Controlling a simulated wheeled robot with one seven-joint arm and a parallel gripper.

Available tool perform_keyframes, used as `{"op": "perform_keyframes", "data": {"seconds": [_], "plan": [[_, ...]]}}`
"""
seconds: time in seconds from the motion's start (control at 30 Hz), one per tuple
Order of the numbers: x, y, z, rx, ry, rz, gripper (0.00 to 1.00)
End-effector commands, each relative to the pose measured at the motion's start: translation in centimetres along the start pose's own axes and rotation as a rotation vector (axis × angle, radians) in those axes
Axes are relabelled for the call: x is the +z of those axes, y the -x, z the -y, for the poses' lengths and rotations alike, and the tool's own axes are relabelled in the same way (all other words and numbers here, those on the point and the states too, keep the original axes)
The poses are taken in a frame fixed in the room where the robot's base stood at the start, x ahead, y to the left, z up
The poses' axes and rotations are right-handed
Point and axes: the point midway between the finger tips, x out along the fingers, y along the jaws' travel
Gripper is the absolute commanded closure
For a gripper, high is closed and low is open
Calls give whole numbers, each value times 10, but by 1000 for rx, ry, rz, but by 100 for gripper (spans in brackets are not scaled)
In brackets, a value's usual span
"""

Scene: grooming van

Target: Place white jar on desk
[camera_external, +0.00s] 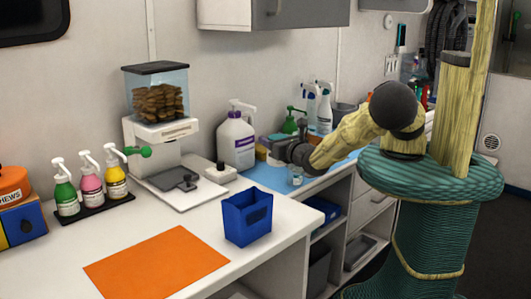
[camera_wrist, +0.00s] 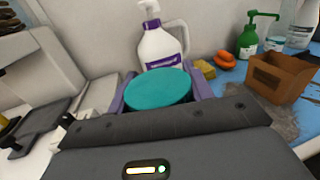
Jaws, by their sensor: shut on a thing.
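My gripper (camera_external: 296,155) is over the blue-matted part of the counter, right of the large white pump bottle. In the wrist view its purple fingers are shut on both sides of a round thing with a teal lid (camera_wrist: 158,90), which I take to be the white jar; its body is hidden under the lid. In the external view a small pale jar (camera_external: 297,177) shows just below the gripper, near the counter's front edge. I cannot tell whether it touches the mat. The white desk top (camera_external: 195,222) extends to the left.
An orange mat (camera_external: 157,262) and a blue open bin (camera_external: 247,217) occupy the front of the desk. A treat dispenser (camera_external: 158,125), a white pump bottle with purple label (camera_external: 236,138) and colored pump bottles (camera_external: 91,180) stand behind. A brown box (camera_wrist: 282,78) is close at right.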

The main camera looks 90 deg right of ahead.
Motion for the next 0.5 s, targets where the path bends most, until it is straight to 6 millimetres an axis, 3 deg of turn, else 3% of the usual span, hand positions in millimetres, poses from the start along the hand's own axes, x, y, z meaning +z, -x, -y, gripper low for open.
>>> {"op": "perform_keyframes", "data": {"seconds": [0.17, 0.5], "plan": [[15, 0, 0, 0, -4, 0, 77], [84, 0, 0, 1, -8, -3, 77]]}}
